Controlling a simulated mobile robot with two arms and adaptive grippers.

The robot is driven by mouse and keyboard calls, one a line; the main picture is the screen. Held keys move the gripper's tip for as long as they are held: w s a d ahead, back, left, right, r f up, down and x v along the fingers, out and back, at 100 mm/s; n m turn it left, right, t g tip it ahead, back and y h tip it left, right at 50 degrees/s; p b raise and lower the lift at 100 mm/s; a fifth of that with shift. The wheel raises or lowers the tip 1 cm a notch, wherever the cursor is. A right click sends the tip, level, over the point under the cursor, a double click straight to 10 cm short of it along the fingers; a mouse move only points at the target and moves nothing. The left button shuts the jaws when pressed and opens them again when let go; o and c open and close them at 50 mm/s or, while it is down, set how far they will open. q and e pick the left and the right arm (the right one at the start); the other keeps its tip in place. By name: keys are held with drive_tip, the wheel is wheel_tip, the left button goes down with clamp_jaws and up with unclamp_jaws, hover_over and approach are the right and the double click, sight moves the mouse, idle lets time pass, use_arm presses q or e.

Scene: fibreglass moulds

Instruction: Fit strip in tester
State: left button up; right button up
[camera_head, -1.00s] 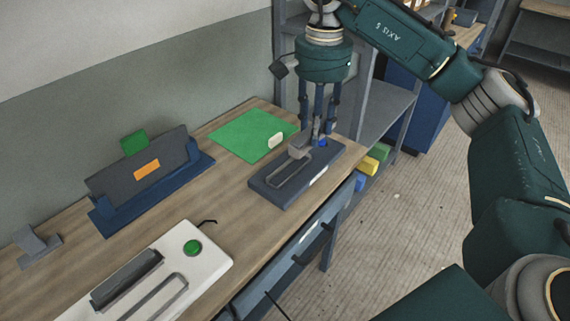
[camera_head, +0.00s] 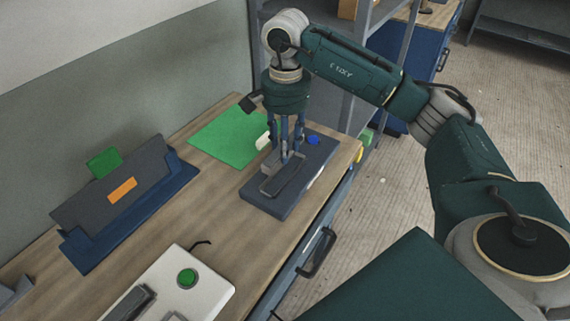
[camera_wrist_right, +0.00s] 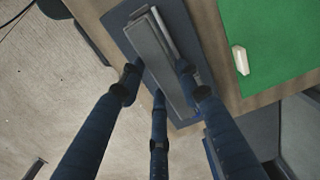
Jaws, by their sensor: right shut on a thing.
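A dark slate block (camera_head: 258,194) with a blue button (camera_head: 313,140) lies near the table's front edge. A dark grey bar (camera_head: 286,178) lies lengthwise over it, with a lighter grey frame edge beside it. In the right wrist view the bar (camera_wrist_right: 158,50) runs between my fingers. My right gripper (camera_head: 286,157) points down and is shut on the bar, near its far end. Whether the bar is fully down in the frame is hidden by the fingers. A white device (camera_head: 205,278) with a green button (camera_head: 187,276) is cut off at the bottom. My left gripper is not in view.
A green mat (camera_head: 222,135) lies behind the block, with a small cream piece (camera_wrist_right: 241,60) on its edge. A dark panel with an orange label (camera_head: 122,190) stands in a blue holder (camera_head: 82,252) at left. Bare tabletop (camera_head: 215,205) lies between.

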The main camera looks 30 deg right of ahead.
wheel_tip(320, 180, down, 3)
drive_tip(key=shift+s+r, duration=0.1)
drive_tip(key=shift+s, duration=0.05)
wheel_tip(320, 180, down, 4)
drive_tip(key=shift+r+p, duration=0.2)
drive_tip(key=shift+p, duration=0.4)
drive_tip(key=shift+f, duration=0.4)
drive_tip(key=o, duration=1.1)
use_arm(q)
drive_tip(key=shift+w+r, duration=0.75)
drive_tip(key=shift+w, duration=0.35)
use_arm(e)
drive_tip(key=shift+o, duration=0.5)
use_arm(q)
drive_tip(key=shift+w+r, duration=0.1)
